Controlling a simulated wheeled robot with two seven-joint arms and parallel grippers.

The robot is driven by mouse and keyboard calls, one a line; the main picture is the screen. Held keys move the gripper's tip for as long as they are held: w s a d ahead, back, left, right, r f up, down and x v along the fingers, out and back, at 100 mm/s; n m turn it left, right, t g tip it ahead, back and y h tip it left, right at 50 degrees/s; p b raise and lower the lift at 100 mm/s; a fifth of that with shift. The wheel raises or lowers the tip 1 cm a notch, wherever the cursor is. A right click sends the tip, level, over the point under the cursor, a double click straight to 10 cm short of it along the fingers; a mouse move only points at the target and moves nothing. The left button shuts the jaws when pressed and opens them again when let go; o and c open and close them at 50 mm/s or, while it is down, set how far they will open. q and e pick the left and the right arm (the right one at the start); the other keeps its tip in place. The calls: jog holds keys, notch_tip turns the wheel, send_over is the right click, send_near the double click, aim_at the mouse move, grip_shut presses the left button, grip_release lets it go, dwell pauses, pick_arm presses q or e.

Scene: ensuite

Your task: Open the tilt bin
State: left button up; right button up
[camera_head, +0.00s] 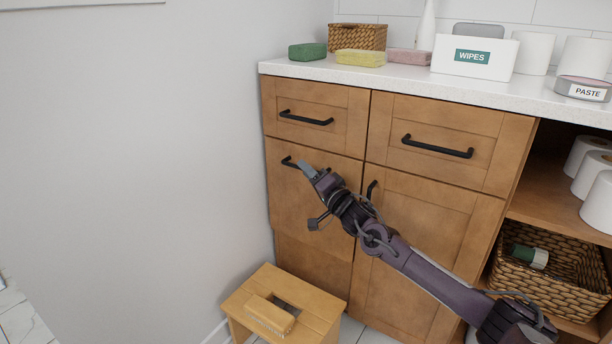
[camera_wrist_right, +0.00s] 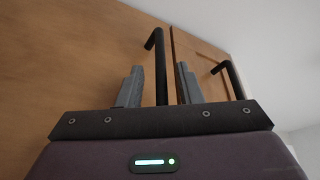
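The tilt bin is most likely the lower-left wooden front (camera_head: 290,208) of the cabinet, flush with the fronts around it. Its black bar handle (camera_head: 288,161) is near its top edge. My right gripper (camera_head: 307,169) is at the right part of this handle, hiding some of it. In the wrist view the handle (camera_wrist_right: 160,68) stands between the two grey fingers of the right gripper (camera_wrist_right: 161,88). The fingers are open, with a gap on both sides of the bar. My left gripper is not in view.
A wooden stool (camera_head: 248,290) with a brush (camera_head: 270,314) on it stands on the floor below the front. The drawer above has its own handle (camera_head: 306,118). A plain wall (camera_head: 140,150) borders the cabinet on the left. The countertop (camera_head: 330,70) holds sponges, wipes and rolls.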

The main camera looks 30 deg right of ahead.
jog(key=shift+w+r, duration=0.15)
jog(key=shift+w, duration=0.45)
grip_shut()
